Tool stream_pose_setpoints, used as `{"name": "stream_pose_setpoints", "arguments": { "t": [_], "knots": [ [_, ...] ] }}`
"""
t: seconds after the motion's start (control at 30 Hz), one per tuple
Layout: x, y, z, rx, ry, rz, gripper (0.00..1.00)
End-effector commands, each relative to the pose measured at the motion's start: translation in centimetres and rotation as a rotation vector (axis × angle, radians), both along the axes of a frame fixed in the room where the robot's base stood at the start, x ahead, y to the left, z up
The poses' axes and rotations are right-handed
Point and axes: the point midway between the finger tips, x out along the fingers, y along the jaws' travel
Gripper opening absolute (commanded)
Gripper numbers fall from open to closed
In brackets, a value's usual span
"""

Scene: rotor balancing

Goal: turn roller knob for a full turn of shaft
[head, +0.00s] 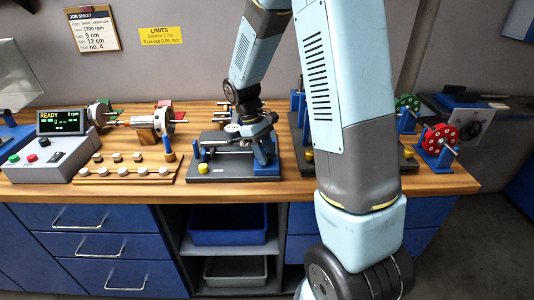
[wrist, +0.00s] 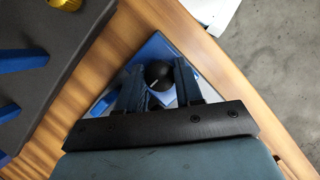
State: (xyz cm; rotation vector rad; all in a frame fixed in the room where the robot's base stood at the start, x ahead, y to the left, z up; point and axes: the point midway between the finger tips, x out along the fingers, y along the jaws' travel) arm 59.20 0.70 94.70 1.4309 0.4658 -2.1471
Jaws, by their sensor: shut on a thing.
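The black round roller knob (wrist: 158,74) shows in the wrist view, with a small white mark on it. It sits over a blue and pale grey mount (wrist: 148,52). My gripper (wrist: 160,84) has one dark finger on each side of the knob and is shut on it. In the head view my arm reaches down to the bench near a dark base plate (head: 218,171) with blue supports. The knob and the fingertips cannot be made out there. The shaft is not clear in the wrist view.
A control box (head: 62,123) with a lit display stands at the left, near a rotor (head: 165,121) and a wooden weight rack (head: 125,173). Red (head: 440,139) and green (head: 408,103) discs stand on the right. A dark plate with a yellow knob (wrist: 64,4) lies beside the gripper.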

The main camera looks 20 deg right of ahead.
Motion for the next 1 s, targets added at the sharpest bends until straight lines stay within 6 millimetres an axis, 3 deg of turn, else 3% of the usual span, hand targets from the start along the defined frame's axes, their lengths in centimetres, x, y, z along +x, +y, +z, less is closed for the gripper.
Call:
{"name": "stream_pose_setpoints", "arguments": {
  "t": [0.37,1.0],
  "knots": [
    [0.23,0.09,0.05,0.003,-0.005,-0.117,0.05],
    [0.36,-0.27,0.12,0.003,-0.007,-0.612,0.05]
  ]
}}
